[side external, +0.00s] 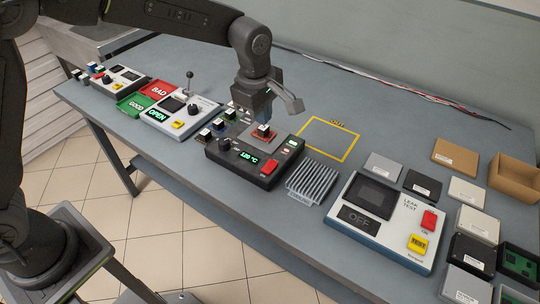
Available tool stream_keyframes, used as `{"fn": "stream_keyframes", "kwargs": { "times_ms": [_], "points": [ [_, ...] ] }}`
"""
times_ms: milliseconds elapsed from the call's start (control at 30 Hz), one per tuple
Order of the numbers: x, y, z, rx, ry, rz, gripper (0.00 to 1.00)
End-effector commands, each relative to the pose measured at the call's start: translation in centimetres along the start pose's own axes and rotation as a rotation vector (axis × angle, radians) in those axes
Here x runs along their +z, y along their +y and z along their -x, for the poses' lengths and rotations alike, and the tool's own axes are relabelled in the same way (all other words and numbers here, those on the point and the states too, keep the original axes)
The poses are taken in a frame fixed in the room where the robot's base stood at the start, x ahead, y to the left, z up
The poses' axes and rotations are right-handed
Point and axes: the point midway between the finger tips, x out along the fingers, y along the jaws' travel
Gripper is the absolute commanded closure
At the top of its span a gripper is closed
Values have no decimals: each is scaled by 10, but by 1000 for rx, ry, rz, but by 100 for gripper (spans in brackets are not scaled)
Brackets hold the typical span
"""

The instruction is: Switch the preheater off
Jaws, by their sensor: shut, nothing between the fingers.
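The preheater (240,176) is a dark box near the middle of the table. Its green display (249,155) reads 120 °C. It has a black knob (222,144), a red button (270,167) and small lit lamps (291,143) at its right end. A small dark and white block (264,130) sits over a reddish area on its top. My gripper (266,116) points down just above this block. It is shut and empty; the picture does not show clearly whether its tips touch anything.
A finned grey heat sink (312,181) stands right of the preheater. Farther right is a leak tester (375,250) whose screen reads OFF, with grey boxes around it. A yellow outlined square (345,157) lies behind. Red BAD (175,83) and green GOOD (135,104) trays are left.

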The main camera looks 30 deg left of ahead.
Motion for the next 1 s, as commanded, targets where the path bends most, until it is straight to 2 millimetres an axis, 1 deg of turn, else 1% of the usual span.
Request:
{"fn": "stream_keyframes", "kwargs": {
  "times_ms": [33,100,467,567,667,767,1000],
  "points": [
    [3,2,-5,-5,1,20,100],
    [5,4,-10,-10,3,42,100],
    [6,4,-11,-11,3,55,100],
    [6,4,-15,-12,3,55,100],
    [6,4,-25,-14,4,55,100],
    [6,3,-41,-15,4,55,100],
    [6,2,-91,-16,5,54,100]
  ]
}}
